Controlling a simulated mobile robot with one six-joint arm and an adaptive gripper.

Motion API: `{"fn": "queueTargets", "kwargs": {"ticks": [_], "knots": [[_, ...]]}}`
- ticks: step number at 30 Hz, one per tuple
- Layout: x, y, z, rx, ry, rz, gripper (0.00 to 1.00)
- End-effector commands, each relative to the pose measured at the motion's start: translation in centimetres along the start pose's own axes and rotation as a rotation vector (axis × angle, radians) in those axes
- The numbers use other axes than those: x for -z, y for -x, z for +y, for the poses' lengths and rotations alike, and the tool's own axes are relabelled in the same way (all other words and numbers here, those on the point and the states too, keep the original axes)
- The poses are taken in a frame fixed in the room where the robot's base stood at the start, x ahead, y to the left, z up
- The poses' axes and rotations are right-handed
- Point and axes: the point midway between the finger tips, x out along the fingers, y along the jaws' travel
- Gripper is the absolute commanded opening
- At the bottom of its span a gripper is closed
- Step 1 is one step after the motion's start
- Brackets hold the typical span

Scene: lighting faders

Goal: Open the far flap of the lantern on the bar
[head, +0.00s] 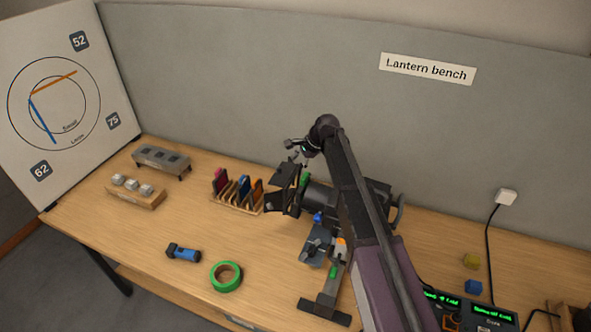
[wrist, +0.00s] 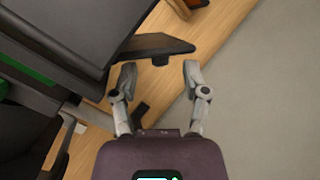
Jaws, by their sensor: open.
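The black lantern (head: 320,194) lies on its bar, its front end pointing left in the head view, with dark flaps around that end. The far flap (head: 285,173) sticks out at the lantern's back left. My gripper (head: 298,150) is above and behind this flap, below my bent wrist. In the wrist view my gripper (wrist: 160,77) is open, with nothing between its fingers. A thin dark flap (wrist: 152,45) with a small tab lies just beyond the fingertips. The tab is in line with the gap; I cannot tell whether anything touches. My arm hides part of the lantern.
A wooden rack (head: 235,204) of coloured filter frames stands left of the lantern. A green tape roll (head: 226,277) and a blue torch (head: 184,253) lie in front. A grey partition (head: 250,80) rises behind. A control desk (head: 470,312) stands at front right.

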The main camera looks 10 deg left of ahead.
Motion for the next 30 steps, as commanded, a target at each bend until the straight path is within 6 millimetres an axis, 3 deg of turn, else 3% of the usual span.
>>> {"fn": "queueTargets", "kwargs": {"ticks": [6,19,25,30], "knots": [[0.0,-1.28,0.02,0.0,0.001,0.0,0.59],[-0.1,-1.44,-0.03,0.0,0.001,0.0,0.59],[-0.13,-1.45,-0.03,0.0,0.002,-0.001,0.0],[-0.15,-1.46,-0.03,-0.001,0.002,-0.001,0.0]]}}
